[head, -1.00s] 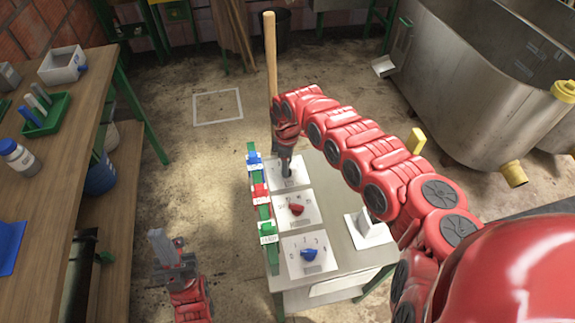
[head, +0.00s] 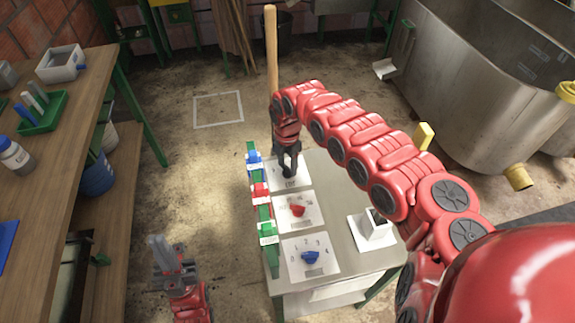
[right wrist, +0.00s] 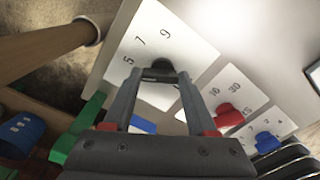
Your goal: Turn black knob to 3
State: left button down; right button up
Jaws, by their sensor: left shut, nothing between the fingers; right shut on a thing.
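The black knob (right wrist: 160,69) sits on the far white dial plate (right wrist: 168,30), marked with numbers including 5, 7 and 9. Where the knob points is hidden by my fingers. My right gripper (head: 289,172) reaches down over that plate and is shut on the knob; in the right wrist view its two fingers (right wrist: 157,80) stand on either side of it. My left gripper (head: 165,250) is shut and empty, left of the table and away from the dials.
A red knob (head: 298,211) and a blue knob (head: 310,257) sit on nearer dial plates. Blue, red and green clips (head: 261,191) line the table's left edge. A wooden pole (head: 271,50) stands behind the dials. A white box (head: 372,235) sits at right.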

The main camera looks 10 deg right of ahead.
aim_at(287, 167)
jog(key=n+b, duration=0.1)
jog(key=n, duration=0.5)
jog(key=shift+a, duration=0.1)
jog(key=shift+b, duration=0.3)
dwell(0.3)
jog(key=o, duration=1.4)
jog(key=shift+c, duration=0.2)
notch_tip(287, 167, up, 17)
jog(key=b, duration=0.2)
jog(key=shift+r, duration=0.2)
